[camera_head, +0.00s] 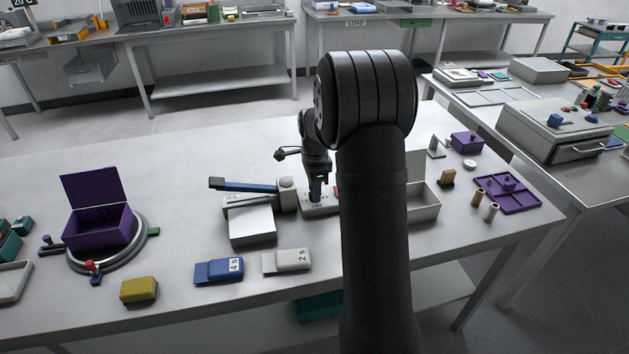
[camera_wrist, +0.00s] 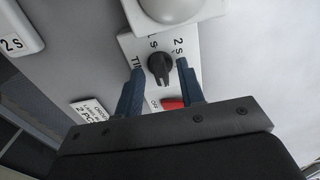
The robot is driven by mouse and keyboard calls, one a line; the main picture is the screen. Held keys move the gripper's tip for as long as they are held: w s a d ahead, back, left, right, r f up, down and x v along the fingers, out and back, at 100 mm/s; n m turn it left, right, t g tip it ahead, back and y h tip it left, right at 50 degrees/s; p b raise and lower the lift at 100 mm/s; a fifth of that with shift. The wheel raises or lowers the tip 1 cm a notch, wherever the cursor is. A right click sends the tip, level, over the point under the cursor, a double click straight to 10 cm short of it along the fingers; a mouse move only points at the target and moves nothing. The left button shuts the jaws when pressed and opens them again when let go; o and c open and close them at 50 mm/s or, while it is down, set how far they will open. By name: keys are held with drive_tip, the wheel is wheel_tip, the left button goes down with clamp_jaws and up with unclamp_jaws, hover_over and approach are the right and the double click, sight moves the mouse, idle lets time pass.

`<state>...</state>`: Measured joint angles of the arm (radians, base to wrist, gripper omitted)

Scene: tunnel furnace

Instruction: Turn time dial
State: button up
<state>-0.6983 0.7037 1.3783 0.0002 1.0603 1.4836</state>
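The time dial is a black knob (camera_wrist: 160,70) on a light grey panel (camera_wrist: 204,50) with "1 s" and "2 s" marks and a partly covered "TI..." label. My gripper (camera_wrist: 159,65) is open, its two blue fingers apart on the left and right of the knob. The knob stands between the fingertips; I cannot tell whether they touch it. In the head view my gripper (camera_head: 316,190) points down at the panel (camera_head: 318,209), and the knob is hidden there.
A red switch part (camera_wrist: 173,103) beside "OFF" lies between the fingers, near the palm. A machine with a blue lever (camera_head: 245,186) stands just left. A "2 s" block (camera_head: 286,261) and a blue "4 s" block (camera_head: 218,270) lie in front. An open grey bin (camera_head: 424,207) is right.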

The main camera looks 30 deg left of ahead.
wheel_tip(320, 180, up, 17)
drive_tip(key=shift+r, duration=0.15)
idle(0.7)
wheel_tip(320, 180, down, 17)
drive_tip(key=shift+f, duration=0.2)
idle(0.4)
drive_tip(key=shift+r, duration=0.1)
